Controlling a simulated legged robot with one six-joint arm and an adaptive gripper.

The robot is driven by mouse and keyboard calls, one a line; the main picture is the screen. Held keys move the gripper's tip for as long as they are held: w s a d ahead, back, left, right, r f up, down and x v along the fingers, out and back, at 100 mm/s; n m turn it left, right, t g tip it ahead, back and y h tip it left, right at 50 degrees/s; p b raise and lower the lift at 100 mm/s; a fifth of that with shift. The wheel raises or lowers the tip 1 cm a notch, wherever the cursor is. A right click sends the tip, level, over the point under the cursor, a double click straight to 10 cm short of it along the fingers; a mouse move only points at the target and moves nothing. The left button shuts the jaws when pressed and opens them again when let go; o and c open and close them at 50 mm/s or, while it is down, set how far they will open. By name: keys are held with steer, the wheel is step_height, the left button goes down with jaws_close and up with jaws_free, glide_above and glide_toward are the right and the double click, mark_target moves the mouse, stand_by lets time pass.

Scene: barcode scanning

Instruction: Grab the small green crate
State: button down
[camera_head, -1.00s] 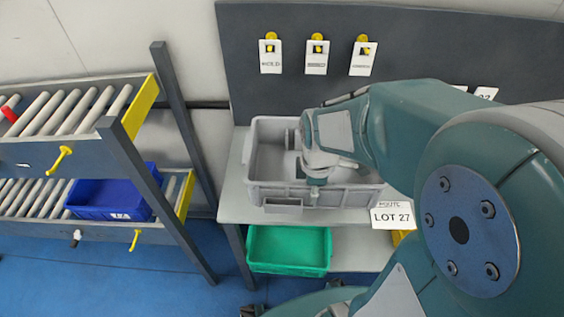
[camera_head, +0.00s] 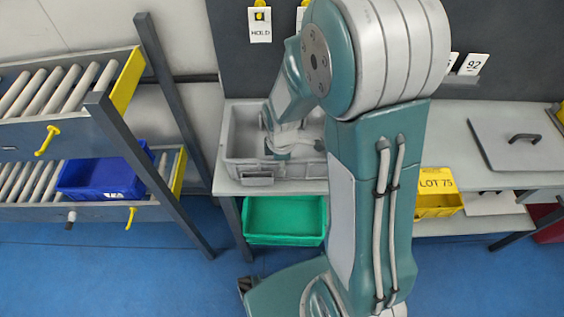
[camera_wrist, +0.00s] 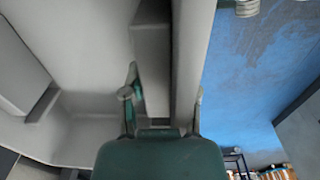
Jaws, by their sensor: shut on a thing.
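The green crate (camera_head: 284,219) stands on the lower shelf under the bench, below the grey crate. It looks empty and its right side runs close to my arm. A larger grey crate (camera_head: 236,166) stands on the bench top above it. My gripper (camera_wrist: 163,104) is at the grey crate's front wall, one finger inside and one outside. It is shut on that wall, which also shows in the wrist view (camera_wrist: 188,60). In the head view my wrist reaches down into the grey crate, and the fingertips are hard to make out. My gripper is not touching the green crate.
A roller rack (camera_head: 60,137) at the left holds a blue crate (camera_head: 100,183). A yellow crate (camera_head: 436,207) labelled LOT 75 is on the lower shelf at the right. A grey lid (camera_head: 515,143) lies on the bench. Blue floor is clear at the front left.

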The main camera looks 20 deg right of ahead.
steer(key=shift+d, duration=0.15)
steer(key=shift+c, duration=1.8)
jaws_free()
